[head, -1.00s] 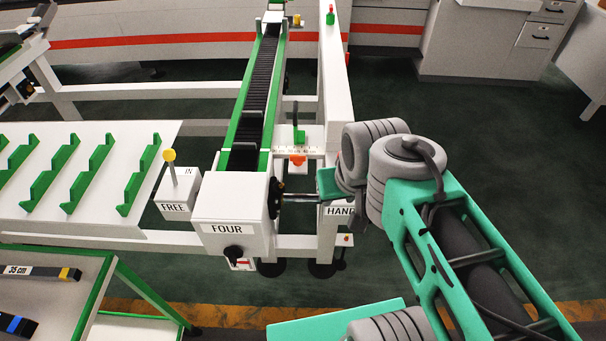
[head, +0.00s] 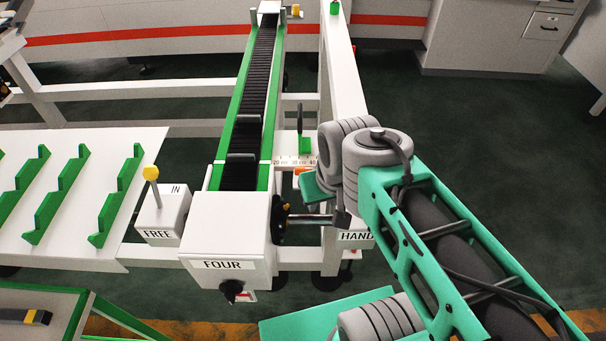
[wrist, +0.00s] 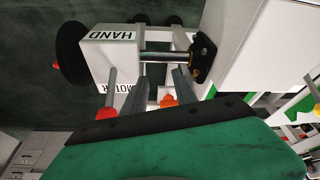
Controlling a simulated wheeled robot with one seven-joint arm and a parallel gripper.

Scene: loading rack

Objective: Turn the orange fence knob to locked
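The orange fence knob (head: 302,170) sits at the front of the scale strip beside the belt in the head view, partly hidden behind my gripper. In the wrist view the orange knob (wrist: 168,100) shows between the two grey fingers and looks upside down with the rest of the scene. My gripper (wrist: 161,76) is open, with a gap between its fingers and nothing held. I cannot tell its exact distance from the knob, or the knob's setting. In the head view the fingers are mostly hidden by my wrist.
A metal shaft (wrist: 155,57) runs between the HAND box (wrist: 112,55) and a black flange, close to my fingers. A red ball knob (wrist: 107,112) is near. The FOUR box (head: 222,240), FREE box (head: 160,222) and white upright rail (head: 343,75) crowd the left and back. Floor at right is clear.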

